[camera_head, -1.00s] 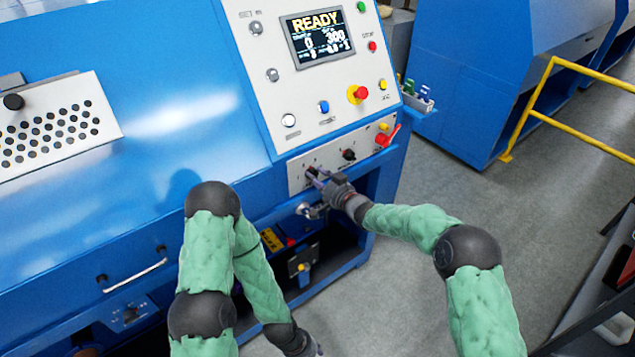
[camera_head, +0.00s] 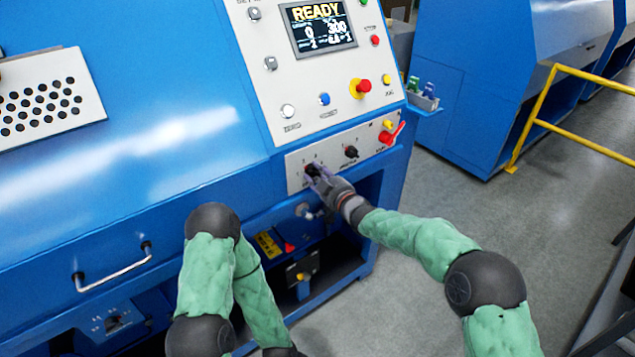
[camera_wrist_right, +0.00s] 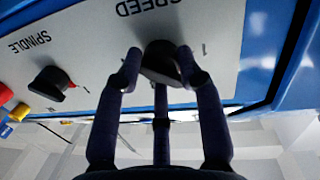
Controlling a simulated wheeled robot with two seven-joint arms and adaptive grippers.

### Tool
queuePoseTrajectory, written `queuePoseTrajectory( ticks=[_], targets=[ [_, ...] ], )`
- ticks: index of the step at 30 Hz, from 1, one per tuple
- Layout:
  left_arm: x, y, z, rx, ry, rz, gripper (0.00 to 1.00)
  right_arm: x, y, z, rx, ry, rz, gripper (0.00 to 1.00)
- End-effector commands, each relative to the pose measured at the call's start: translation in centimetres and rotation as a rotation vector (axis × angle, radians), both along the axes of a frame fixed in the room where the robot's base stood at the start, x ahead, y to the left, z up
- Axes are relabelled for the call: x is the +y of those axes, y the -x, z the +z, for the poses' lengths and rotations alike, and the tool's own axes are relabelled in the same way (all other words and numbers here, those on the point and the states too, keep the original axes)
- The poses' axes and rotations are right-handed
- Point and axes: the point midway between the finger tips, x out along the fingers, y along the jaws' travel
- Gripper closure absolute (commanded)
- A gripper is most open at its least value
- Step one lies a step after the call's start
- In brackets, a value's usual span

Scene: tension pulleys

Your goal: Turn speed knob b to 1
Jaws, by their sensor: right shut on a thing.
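The speed knob (camera_wrist_right: 161,62) is black and sits on a grey panel strip under the word SPEED in the right wrist view, where the picture is upside down. In the head view this knob (camera_head: 312,170) is partly hidden by my right gripper (camera_head: 318,178). My right gripper (camera_wrist_right: 158,70) is shut on the knob, with fingers on both sides of it. A "1" is printed beside the knob. The letter b is not legible. My left arm comes in at lower left; its gripper is cut off at the bottom edge.
A second black knob (camera_wrist_right: 50,84), labelled SPINDLE, is beside the speed knob. The display (camera_head: 318,27) reads READY.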

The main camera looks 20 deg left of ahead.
Motion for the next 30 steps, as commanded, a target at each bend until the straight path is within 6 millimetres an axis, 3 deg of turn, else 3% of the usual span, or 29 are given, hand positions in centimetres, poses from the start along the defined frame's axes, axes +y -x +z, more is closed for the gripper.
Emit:
queuePoseTrajectory(
  ticks=[18, 30],
  targets=[
    [0.01, -0.01, -0.73, 0.000, 0.000, 0.000, 0.60, 0.10, 0.09, -0.12, -0.416, 0.325, 0.001, 0.95],
    [0.00, -0.01, -0.74, 0.000, 0.000, 0.000, 0.60, 0.12, 0.10, -0.24, -0.532, 0.417, 0.001, 0.95]
  ],
)
